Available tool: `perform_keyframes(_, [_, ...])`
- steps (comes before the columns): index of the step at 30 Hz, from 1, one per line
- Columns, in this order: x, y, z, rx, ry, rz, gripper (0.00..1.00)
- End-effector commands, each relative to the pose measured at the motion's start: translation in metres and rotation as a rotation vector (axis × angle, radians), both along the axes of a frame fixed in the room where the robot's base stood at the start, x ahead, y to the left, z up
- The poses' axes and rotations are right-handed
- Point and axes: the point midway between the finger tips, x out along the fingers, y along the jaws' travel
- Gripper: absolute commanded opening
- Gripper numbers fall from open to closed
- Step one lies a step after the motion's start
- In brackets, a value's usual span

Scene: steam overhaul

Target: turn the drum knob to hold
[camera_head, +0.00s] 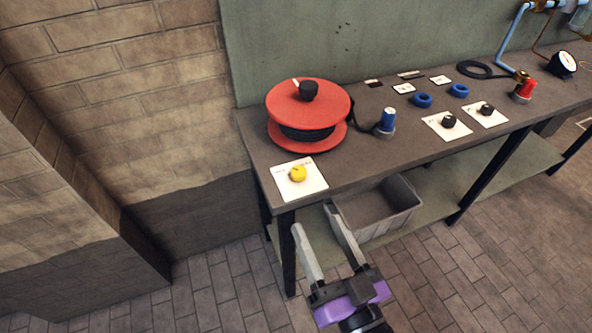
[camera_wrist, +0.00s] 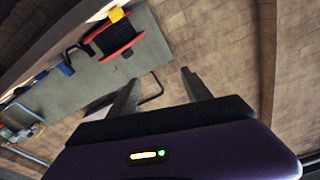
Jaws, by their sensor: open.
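A red drum (camera_head: 308,98) wound with black cable stands at the left end of the workbench, with a black knob (camera_head: 309,91) on its top. A yellow knob (camera_head: 298,174) sits on a white plate (camera_head: 311,187) in front of the drum, at the bench's front left corner. I cannot read the plate's markings. My gripper (camera_head: 322,232) is open and empty, in front of the bench and below the yellow knob, apart from it. In the wrist view the gripper (camera_wrist: 158,88) is also open, and the red drum (camera_wrist: 97,36) and yellow knob (camera_wrist: 116,14) show at the upper left.
A grey bin (camera_head: 408,199) stands on the lower shelf, near my fingers. Blue (camera_head: 387,121) and red (camera_head: 527,89) fittings, blue rings (camera_head: 423,100) and two black knobs on white plates (camera_head: 450,127) stand along the bench (camera_head: 365,158). A brick wall (camera_head: 130,90) rises at left.

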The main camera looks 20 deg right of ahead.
Motion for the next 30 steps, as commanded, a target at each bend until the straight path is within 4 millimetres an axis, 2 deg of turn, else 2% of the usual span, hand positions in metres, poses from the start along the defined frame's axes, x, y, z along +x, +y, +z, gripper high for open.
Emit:
perform_keyframes(1, [0.022, 0.006, 0.008, 0.01, -0.031, 0.017, 0.57])
perform_keyframes(6, [0.083, 0.034, 0.035, 0.027, -0.095, 0.097, 0.57])
perform_keyframes(15, [0.174, 0.095, 0.087, -0.052, -0.156, 0.301, 0.57])
perform_keyframes(22, [0.225, 0.145, 0.114, -0.222, -0.146, 0.482, 0.57])
perform_keyframes(26, [0.248, 0.169, 0.118, -0.36, -0.111, 0.584, 0.57])
perform_keyframes(30, [0.267, 0.187, 0.11, -0.537, -0.047, 0.689, 0.57])
